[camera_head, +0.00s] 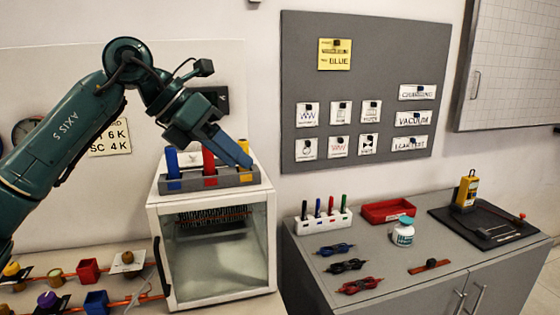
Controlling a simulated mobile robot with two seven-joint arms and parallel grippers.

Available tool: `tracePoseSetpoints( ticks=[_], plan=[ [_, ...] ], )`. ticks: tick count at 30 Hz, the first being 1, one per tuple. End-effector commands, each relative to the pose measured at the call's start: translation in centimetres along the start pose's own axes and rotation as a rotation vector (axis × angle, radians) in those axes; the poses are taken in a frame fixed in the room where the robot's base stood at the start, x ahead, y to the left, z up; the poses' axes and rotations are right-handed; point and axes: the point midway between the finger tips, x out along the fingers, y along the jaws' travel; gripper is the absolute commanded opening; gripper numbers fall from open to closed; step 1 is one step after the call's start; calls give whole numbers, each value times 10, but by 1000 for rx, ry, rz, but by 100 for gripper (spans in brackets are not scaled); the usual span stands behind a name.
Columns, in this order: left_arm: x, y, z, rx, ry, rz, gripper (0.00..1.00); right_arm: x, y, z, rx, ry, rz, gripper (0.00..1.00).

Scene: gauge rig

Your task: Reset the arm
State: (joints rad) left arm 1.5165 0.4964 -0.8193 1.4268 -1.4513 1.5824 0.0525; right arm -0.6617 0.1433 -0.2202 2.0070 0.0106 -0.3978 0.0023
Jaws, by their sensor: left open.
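My left arm (58,145), dark green, reaches in from the left and bends down at the wrist. Its gripper (240,156) is open, with blue fingers pointing down and right. The fingertips are over the right end of a grey rack (225,182) on top of a white glass-fronted box. The rack holds a blue piece (172,163), a red piece (209,164) and a yellow piece (245,175). The fingers partly hide the yellow piece, and I cannot tell whether they touch it. My right gripper is not in view.
The white box (158,230) stands left of a grey cabinet (385,260). On the cabinet are a pen holder (323,221), a red tray (388,211), a white jar (403,233) and a yellow meter (466,191). A grey board (375,50) with cards hangs behind.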

Motion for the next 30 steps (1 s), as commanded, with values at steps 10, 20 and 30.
tracePoseSetpoints(
  ticks=[10,20,30],
  plan=[
    [62,-88,29,-323,-664,-730,45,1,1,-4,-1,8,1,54],
    [42,8,-36,-1313,-1346,-1061,45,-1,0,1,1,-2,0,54],
    [122,79,-264,-2531,-1625,-643,45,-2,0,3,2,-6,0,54]
  ],
)
